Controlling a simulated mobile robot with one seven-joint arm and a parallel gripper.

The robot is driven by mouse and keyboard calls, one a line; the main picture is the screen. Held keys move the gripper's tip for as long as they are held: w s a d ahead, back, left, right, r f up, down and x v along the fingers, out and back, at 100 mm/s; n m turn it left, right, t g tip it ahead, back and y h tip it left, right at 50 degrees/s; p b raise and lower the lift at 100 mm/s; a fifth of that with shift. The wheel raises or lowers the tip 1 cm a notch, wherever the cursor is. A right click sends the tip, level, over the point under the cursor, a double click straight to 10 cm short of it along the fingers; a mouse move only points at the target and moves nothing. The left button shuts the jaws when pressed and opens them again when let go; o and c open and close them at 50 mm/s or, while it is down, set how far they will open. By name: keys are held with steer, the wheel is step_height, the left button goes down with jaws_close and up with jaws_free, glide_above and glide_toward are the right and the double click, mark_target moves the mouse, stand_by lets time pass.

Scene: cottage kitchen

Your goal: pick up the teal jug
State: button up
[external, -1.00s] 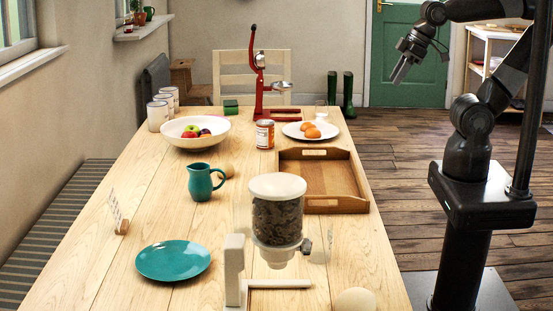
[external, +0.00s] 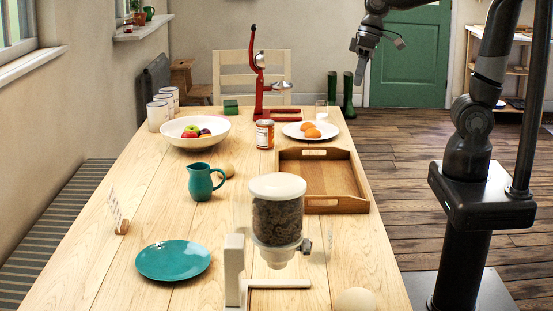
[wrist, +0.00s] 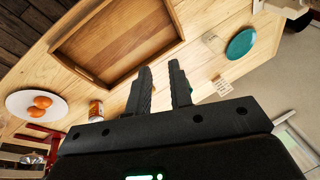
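The teal jug (external: 200,183) stands upright on the wooden table, left of the middle in the external view, its handle to the right. Nothing holds it. My gripper (external: 360,72) is high above the table's far right side, well apart from the jug. In the wrist view my gripper's two fingers (wrist: 160,68) stand apart with nothing between them. In that view I cannot make out the jug clearly; the fingers may hide it.
A round wooden ball-like item (external: 227,171) is close behind the jug. A wooden tray (external: 337,205) and a dispenser (external: 277,213) stand to its right. A teal plate (external: 173,261) lies in front, a fruit bowl (external: 180,142) behind. A small card stand (external: 120,224) is at left.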

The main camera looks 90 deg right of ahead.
steer(key=w+f+m+g+y, duration=0.1)
steer(key=w+f+m+y, duration=0.25)
steer(key=w, duration=0.85)
steer(key=m+t+y, duration=0.3)
steer(key=m+y, duration=0.4)
steer(key=m, duration=0.1)
glide_toward(222, 182)
steer(key=d, duration=0.1)
steer(key=s+d, duration=0.1)
steer(key=d, duration=0.1)
steer(key=shift+d, duration=0.1)
steer(key=shift+w+f+y, duration=0.1)
steer(key=shift+f+y, duration=0.05)
steer(key=shift+y, duration=0.1)
steer(key=shift+w+a+f, duration=0.1)
steer(key=shift+a+f, duration=0.05)
steer(key=shift+a, duration=0.15)
steer(key=x, duration=1)
steer(key=shift+w+d, duration=0.1)
steer(key=shift+w, duration=0.1)
steer(key=shift+c, duration=0.6)
jaws_close()
